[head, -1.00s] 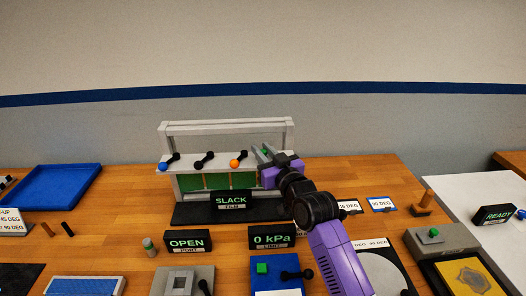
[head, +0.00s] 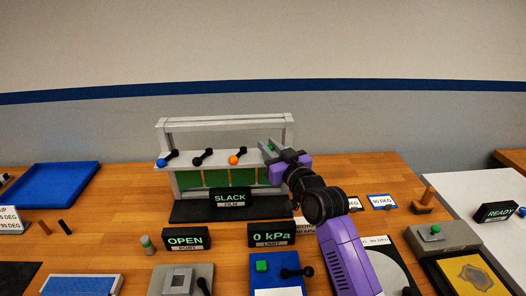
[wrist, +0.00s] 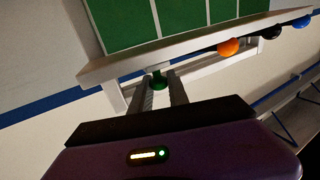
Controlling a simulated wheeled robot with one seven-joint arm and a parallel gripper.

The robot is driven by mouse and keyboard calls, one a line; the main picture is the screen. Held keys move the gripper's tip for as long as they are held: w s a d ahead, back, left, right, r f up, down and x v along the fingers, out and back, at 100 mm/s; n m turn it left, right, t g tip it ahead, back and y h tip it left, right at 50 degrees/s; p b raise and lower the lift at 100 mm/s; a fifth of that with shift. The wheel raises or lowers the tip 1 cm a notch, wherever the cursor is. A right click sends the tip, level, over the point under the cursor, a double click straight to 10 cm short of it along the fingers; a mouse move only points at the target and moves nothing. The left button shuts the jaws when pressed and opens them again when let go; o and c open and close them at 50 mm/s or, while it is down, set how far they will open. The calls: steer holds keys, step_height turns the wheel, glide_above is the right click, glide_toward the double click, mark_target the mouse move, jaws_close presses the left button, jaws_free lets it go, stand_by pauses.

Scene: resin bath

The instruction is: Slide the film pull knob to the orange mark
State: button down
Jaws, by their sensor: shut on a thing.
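The film frame (head: 224,124) stands at the back of the table, with green film panels (head: 216,178) under its white shelf. My gripper (head: 269,147) is at the right end of this frame. In the wrist view its two fingers (wrist: 160,88) are shut on a small green knob (wrist: 159,80), which I take for the film pull knob; the fingers hide part of it. An orange ball (head: 234,160) on a short black lever sits on the shelf to the left of my gripper; it also shows in the wrist view (wrist: 229,47). I cannot make out a separate orange mark.
A black-ended lever (head: 203,157) and a blue-ended lever (head: 166,159) stand farther left on the shelf. A SLACK display (head: 230,199) stands in front. OPEN (head: 186,239) and 0 kPa (head: 271,235) displays are nearer. A blue tray (head: 52,187) lies left.

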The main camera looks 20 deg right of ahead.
mark_target(288, 146)
steer(key=d+b, duration=0.1)
steer(key=d, duration=0.1)
steer(key=s+d+b, duration=0.1)
steer(key=d, duration=0.1)
steer(key=shift+s+d+f+b, duration=0.15)
steer(key=shift+f+b, duration=0.05)
steer(key=shift+b, duration=0.1)
steer(key=shift+s+d+r, duration=0.15)
steer(key=shift+d+r, duration=0.05)
steer(key=shift+d, duration=0.2)
steer(key=c, duration=1.3)
jaws_free()
steer(key=shift+s, duration=0.1)
